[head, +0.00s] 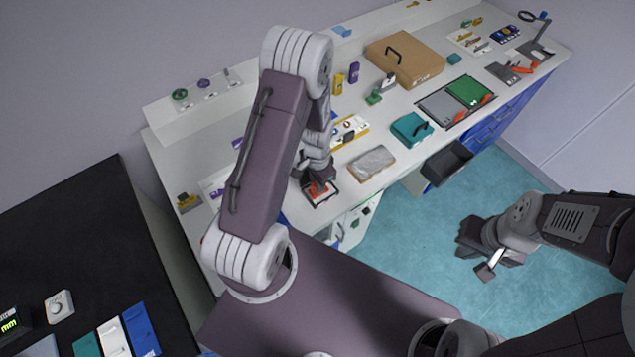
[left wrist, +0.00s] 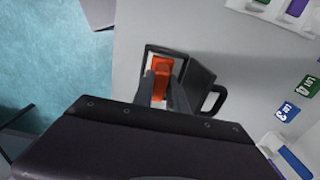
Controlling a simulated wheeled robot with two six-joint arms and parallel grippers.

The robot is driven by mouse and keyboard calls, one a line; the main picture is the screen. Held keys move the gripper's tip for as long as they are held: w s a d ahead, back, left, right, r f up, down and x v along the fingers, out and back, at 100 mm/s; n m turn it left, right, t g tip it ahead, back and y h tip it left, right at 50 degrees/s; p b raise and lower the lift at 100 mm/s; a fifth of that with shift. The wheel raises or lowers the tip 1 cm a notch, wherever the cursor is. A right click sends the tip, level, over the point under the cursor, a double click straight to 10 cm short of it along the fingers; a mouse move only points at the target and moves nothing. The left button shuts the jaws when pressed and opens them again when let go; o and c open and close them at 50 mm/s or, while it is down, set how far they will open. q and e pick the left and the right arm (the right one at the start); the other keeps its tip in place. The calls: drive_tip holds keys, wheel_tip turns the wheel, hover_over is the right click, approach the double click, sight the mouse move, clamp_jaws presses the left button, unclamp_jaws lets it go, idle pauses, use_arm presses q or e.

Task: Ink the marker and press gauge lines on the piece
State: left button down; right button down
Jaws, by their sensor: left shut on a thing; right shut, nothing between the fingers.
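My left gripper (head: 318,189) is shut on an orange-red handle, which I take to be the marker (left wrist: 160,72). The marker is at a small dark-rimmed square (left wrist: 150,49) on the bench, perhaps the ink pad; it shows in the head view (head: 321,203) below the gripper. I cannot tell if the marker touches it. A grey mottled slab (head: 372,163), possibly the piece, lies flat on the bench to the right of my left gripper in the head view. My right gripper (head: 487,271) is shut and empty over the floor, away from the bench.
A dark block with a loop handle (left wrist: 212,100) stands close beside the marker. A teal box (head: 411,129) and a brown case (head: 405,62) are further along the bench. A black open bin (head: 447,163) is at the front edge.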

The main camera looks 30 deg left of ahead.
use_arm(q)
wheel_tip(320, 180, up, 7)
drive_tip(key=p, duration=0.6)
idle(0.3)
